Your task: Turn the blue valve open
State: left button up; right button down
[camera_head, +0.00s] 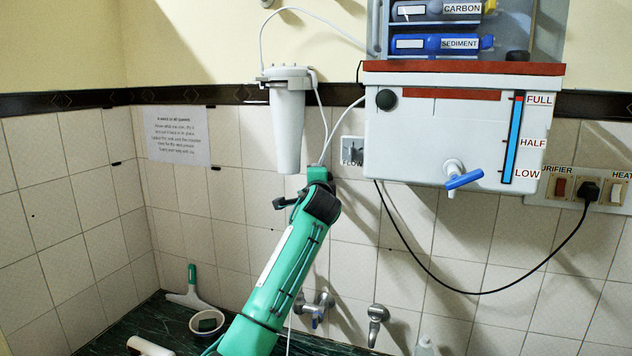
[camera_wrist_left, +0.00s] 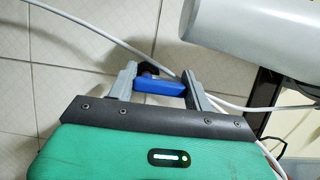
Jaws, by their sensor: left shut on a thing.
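The blue valve (camera_wrist_left: 158,87) shows in the left wrist view as a short blue handle lying crosswise, with a black part behind it. My left gripper (camera_wrist_left: 162,82) is shut on it, with one grey finger at each end of the handle. In the head view my green left arm reaches up under the white filter housing (camera_head: 289,125). There the arm hides the valve and the gripper's fingers. My right gripper is in neither view.
A white tank (camera_head: 430,130) with a separate blue tap lever (camera_head: 465,180) hangs at the right. A white tube (camera_wrist_left: 90,30) runs behind the valve. Metal taps (camera_head: 377,318) sit low on the tiled wall. A bowl (camera_head: 206,322) stands on the dark counter.

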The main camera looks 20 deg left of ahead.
pick_arm(q)
jog(key=o, duration=1)
jog(key=shift+s+f, duration=0.1)
jog(key=shift+s+d, duration=0.15)
jog(key=shift+s, duration=0.1)
jog(key=b+v, duration=0.5)
jog(key=v, duration=0.8)
